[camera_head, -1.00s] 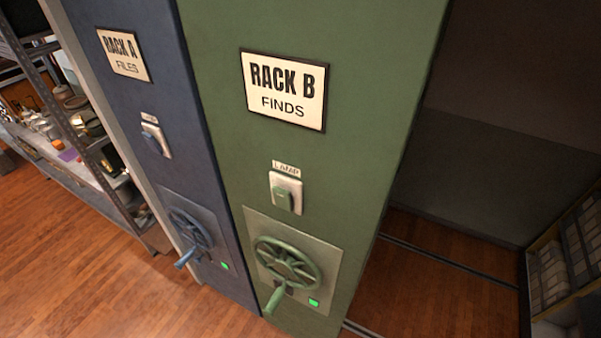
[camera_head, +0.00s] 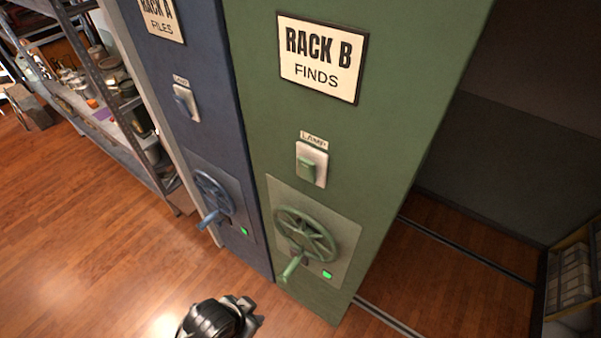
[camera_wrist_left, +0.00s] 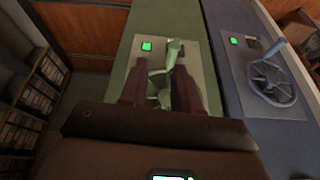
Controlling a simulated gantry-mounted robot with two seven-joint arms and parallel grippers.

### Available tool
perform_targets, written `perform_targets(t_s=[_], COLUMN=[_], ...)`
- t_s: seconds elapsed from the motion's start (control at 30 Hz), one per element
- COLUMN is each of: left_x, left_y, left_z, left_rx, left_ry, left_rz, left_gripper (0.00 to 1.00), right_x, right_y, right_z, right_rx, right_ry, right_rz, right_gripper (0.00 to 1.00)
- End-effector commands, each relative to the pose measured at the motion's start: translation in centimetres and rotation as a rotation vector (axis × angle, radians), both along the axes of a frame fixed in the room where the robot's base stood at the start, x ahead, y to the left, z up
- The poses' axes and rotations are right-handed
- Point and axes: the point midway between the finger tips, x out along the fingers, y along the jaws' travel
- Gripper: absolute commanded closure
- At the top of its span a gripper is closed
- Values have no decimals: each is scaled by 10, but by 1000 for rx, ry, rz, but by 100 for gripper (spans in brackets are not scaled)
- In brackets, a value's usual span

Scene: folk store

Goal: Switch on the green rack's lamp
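The green rack (camera_head: 399,130), labelled RACK B FINDS, stands in the middle of the head view. Its lamp switch (camera_head: 308,168) is a green rocker on a pale plate under a LAMP label, above the green handwheel (camera_head: 306,234). I cannot tell which way the rocker is set. My left gripper (camera_head: 222,318) shows as a dark shape at the bottom of the head view, below and left of the switch, apart from the rack. In the left wrist view its fingers (camera_wrist_left: 160,84) are spread and empty, with the green handwheel (camera_wrist_left: 160,88) visible beyond them. My right gripper is not in view.
The blue rack (camera_head: 190,60) stands to the left, with its own lamp switch (camera_head: 186,102) and handwheel (camera_head: 213,194). Shelves (camera_head: 100,90) hold jars further left. An open aisle with floor rails (camera_head: 470,252) lies right. The wooden floor in front is clear.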

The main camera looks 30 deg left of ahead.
Motion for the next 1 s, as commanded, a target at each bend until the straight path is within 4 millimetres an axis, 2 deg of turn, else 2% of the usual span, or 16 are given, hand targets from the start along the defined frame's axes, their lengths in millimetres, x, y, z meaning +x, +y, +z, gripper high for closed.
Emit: perform_targets(t_s=[0.03,0.2,0.37,0.53,0.8,0.87,1.0], left_x=[6,41,81,115,135,136,139], left_y=[-1,-2,8,24,43,46,48], left_z=[3,23,58,106,177,186,189], left_rx=[-11,-71,-128,-178,-213,-202,-173], left_ry=[-34,-239,-516,-833,-1245,-1303,-1328], left_rz=[12,76,139,167,113,86,44], left_gripper=[76,100,100,100,100,100,100], right_x=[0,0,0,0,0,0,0], right_y=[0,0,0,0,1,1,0], right_z=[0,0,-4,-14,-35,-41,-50], right_rx=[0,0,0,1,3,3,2], right_ry=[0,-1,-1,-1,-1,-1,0], right_rz=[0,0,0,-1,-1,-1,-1], right_gripper=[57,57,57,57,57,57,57])
